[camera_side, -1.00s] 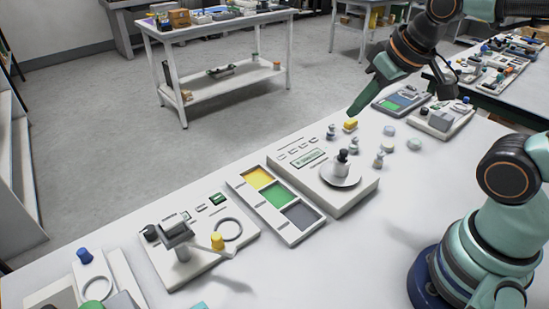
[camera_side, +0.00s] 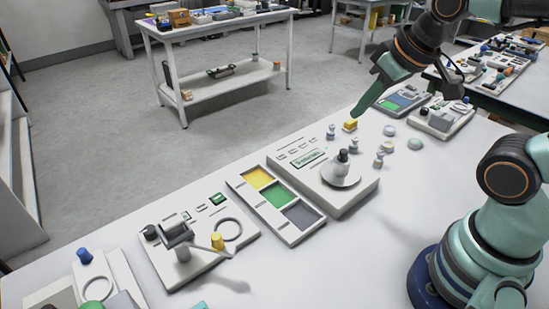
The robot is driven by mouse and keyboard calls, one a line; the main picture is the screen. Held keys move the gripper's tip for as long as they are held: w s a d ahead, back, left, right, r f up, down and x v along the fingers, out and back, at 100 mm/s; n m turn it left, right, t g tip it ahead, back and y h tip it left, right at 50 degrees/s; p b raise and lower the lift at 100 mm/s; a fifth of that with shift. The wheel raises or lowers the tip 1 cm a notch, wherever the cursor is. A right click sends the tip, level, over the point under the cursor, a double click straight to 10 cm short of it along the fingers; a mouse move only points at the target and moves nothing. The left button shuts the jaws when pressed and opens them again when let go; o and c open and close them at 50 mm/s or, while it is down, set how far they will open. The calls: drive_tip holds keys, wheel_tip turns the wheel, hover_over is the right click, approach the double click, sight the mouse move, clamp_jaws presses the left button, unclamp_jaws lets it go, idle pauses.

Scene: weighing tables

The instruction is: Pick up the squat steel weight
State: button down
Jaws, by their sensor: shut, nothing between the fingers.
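Several small steel weights stand on the white table right of the scale. Knobbed ones stand at the left (camera_side: 331,132), middle (camera_side: 354,146) and front (camera_side: 378,161). Low, squat grey pieces lie further right, one nearer the back (camera_side: 389,131) and one at the far right (camera_side: 415,144). I cannot tell for certain which is the squat steel weight. My gripper (camera_side: 356,112) is shut and empty, pointing down above the yellow block (camera_side: 350,125), apart from the weights.
A white scale (camera_side: 350,193) has a round pan bearing a dark-topped weight (camera_side: 342,156). Left of it are a tray (camera_side: 291,235) with yellow, green and grey compartments and another device (camera_side: 198,255) with a yellow weight (camera_side: 217,240). The table's front middle is clear.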

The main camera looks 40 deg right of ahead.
idle(0.3)
drive_tip(key=shift+c, duration=0.7)
unclamp_jaws()
drive_tip(key=m+g, duration=0.6)
drive_tip(key=m, duration=0.7)
hover_over(344, 151)
wheel_tip(344, 151, down, 5)
drive_tip(key=shift+m, duration=0.3)
wheel_tip(344, 151, down, 7)
drive_tip(key=shift+s+a, duration=0.1)
drive_tip(key=shift+f, duration=2.6)
